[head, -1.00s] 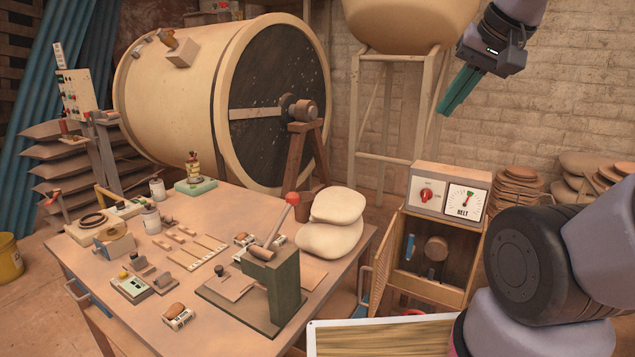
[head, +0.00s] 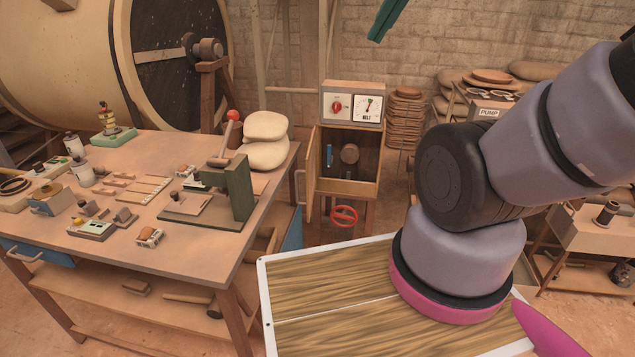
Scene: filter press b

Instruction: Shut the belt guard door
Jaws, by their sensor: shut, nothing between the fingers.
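The belt guard is a cabinet (head: 350,187) with a panel on top that carries a red knob and a gauge marked BELT. Its door (head: 311,165) stands open on the left side, seen nearly edge-on, with a handle (head: 297,187) on its outer left face. Inside the open cabinet are a round pulley (head: 350,153) and a blue-handled part (head: 330,154). My gripper (head: 376,38) shows only its teal fingers at the top edge. They are shut and empty, well above the cabinet and touching nothing. The rest of my gripper is out of the picture.
A workbench (head: 200,242) with tools and a green press (head: 240,187) stands left of the door, with a narrow gap between. A red handwheel (head: 344,215) sits below the cabinet. A pump stand (head: 597,230) is at the right.

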